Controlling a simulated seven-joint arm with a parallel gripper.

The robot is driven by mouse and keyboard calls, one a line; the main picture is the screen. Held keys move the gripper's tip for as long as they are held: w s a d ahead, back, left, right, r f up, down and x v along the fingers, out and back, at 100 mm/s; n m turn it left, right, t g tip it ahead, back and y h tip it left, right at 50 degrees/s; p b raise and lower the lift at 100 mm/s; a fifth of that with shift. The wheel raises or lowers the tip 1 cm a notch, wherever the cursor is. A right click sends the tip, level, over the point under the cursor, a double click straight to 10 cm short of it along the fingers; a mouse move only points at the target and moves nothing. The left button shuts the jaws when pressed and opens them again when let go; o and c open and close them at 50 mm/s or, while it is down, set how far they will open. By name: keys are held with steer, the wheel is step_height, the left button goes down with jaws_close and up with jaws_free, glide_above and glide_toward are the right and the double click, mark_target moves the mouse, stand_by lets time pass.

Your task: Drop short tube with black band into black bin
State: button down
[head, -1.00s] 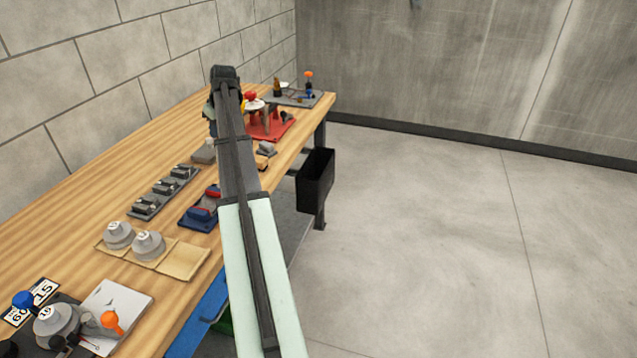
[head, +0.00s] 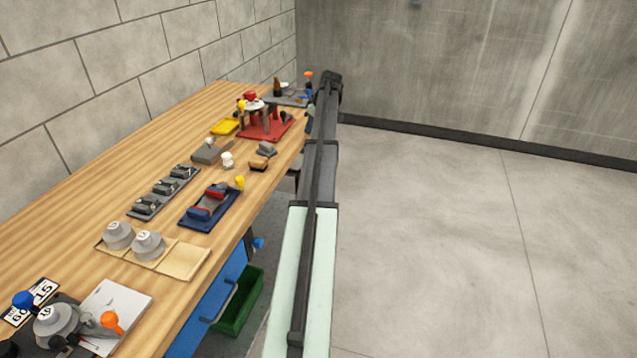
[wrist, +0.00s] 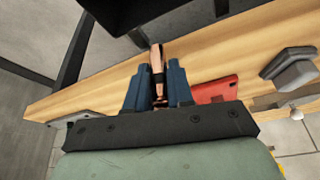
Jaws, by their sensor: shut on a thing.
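In the wrist view my gripper (wrist: 157,82) has its blue fingers shut on a short copper tube (wrist: 156,62) with a black band. The tube sticks out past the fingertips, and its lower part is hidden between them. A large dark shape, apparently the black bin (wrist: 130,12), fills the top of the wrist view, close ahead of the tube's end. The tube looks apart from it. In the head view my raised arm covers the place of the bin, and the gripper and tube cannot be made out.
The wooden bench (head: 75,215) runs along the wall at left. On it are a red stand (head: 268,124), a blue fixture (head: 207,208) and a wooden tray (head: 180,262). A green bin (head: 240,303) stands below. The floor at right is clear.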

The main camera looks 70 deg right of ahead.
step_height(320, 180, down, 12)
steer(key=s, duration=0.2)
steer(key=shift+s+f, duration=0.15)
stand_by(0.5)
steer(key=shift+a, duration=0.1)
steer(key=c, duration=0.9)
jaws_free()
steer(key=v, duration=1.3)
steer(key=shift+s+r, duration=0.15)
steer(key=shift+r, duration=0.2)
steer(key=shift+a, duration=0.15)
